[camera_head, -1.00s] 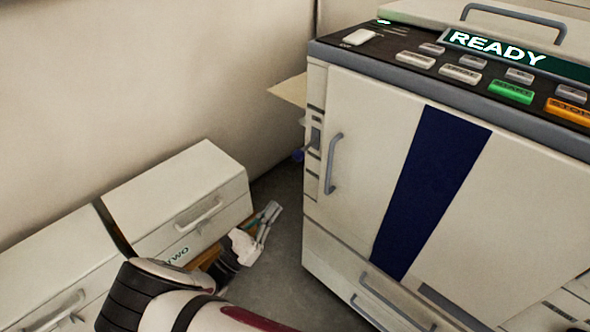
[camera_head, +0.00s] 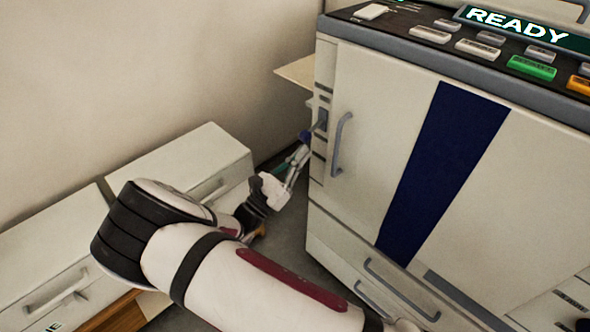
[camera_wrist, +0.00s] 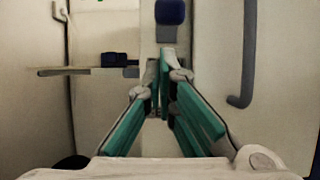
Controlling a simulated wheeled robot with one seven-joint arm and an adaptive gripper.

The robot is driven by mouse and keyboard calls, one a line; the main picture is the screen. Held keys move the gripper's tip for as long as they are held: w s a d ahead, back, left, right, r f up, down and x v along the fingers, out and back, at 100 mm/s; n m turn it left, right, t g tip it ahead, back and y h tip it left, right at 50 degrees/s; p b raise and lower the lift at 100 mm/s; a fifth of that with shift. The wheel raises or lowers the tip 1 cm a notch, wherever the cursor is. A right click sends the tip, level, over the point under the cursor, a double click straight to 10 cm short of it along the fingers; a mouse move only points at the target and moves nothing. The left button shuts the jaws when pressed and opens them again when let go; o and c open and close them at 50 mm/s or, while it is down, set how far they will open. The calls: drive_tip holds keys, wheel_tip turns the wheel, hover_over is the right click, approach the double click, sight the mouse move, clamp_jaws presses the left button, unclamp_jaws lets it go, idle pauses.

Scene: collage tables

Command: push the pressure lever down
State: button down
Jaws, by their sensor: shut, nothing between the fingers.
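The pressure lever appears to be the dark blue knob (camera_head: 305,136) on the left side of the copier-like machine (camera_head: 385,130). In the wrist view a blue knob (camera_wrist: 170,12) on a short grey stem sits at the top, just above my fingertips. My gripper (camera_head: 300,154) is shut and empty, with its green-padded fingers pointing up toward the knob. In the wrist view the fingertips (camera_wrist: 160,55) are together just below the stem. I cannot tell whether they touch it.
A grey door handle (camera_head: 339,143) stands close right of my gripper. A cream tray (camera_head: 296,72) juts out above the knob. White drawer boxes (camera_head: 180,155) stand to the left. A smaller dark blue block (camera_wrist: 115,60) sits on a grey bar at left in the wrist view.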

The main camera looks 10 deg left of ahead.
drive_tip(key=shift+s+r, duration=0.1)
drive_tip(key=shift+r, duration=0.6)
drive_tip(key=shift+s+a+r+g+y+p, duration=0.3)
drive_tip(key=shift+r+g+p, duration=0.15)
drive_tip(key=shift+p, duration=0.75)
drive_tip(key=r+g+y+p, duration=0.1)
drive_tip(key=p, duration=0.2)
drive_tip(key=r+g+y+p, duration=0.1)
drive_tip(key=r+g+p, duration=0.1)
drive_tip(key=p, duration=0.2)
drive_tip(key=s+r+g+y+p, duration=0.1)
drive_tip(key=p, duration=0.2)
drive_tip(key=shift+s+a+r, duration=0.1)
drive_tip(key=shift+a+r, duration=0.1)
drive_tip(key=shift+a, duration=0.2)
drive_tip(key=shift+f, duration=0.25)
drive_tip(key=shift+a+f, duration=0.1)
drive_tip(key=shift+f, duration=0.2)
approach(299, 139)
drive_tip(key=s+a+f, duration=0.2)
drive_tip(key=shift+s+f+b, duration=0.35)
drive_tip(key=shift+s, duration=0.05)
